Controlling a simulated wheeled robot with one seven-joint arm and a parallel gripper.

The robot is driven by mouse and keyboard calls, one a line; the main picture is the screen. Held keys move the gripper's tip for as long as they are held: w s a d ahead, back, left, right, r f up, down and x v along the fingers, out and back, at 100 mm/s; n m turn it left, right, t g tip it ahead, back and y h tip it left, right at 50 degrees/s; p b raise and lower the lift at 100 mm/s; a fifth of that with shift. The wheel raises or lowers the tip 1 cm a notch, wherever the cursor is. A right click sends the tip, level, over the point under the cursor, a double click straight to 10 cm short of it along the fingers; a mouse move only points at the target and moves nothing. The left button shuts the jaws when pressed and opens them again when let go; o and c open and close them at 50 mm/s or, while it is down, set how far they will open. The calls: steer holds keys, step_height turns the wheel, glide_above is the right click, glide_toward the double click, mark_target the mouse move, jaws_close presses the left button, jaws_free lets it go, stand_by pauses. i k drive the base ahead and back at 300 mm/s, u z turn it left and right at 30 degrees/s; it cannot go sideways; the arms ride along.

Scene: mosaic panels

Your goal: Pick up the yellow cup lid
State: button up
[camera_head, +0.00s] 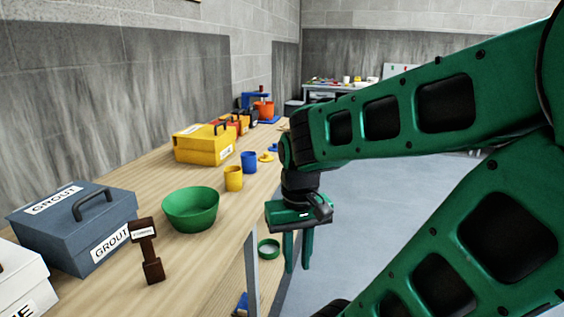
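A small yellow lid (266,157) lies on the wooden bench, just right of the blue cup (249,162). It looks like a low disc with a raised knob. A yellow cup (233,179) stands upright nearer to me. My gripper (298,268) hangs with its green fingers pointing down, nearer to me than the yellow lid and to its right, beyond the bench's front edge. The fingers are apart, with nothing visible between them. The lid is not hidden by the arm.
A small blue lid (273,148) lies behind the yellow lid. A yellow box (205,144) stands left, a green bowl (190,209) and grey grout box (75,228) nearer. A round green piece (269,247) sits lower, beside my gripper. Open floor (375,220) lies right.

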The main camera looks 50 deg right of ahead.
mark_target(266, 157)
steer(key=z, duration=1.05)
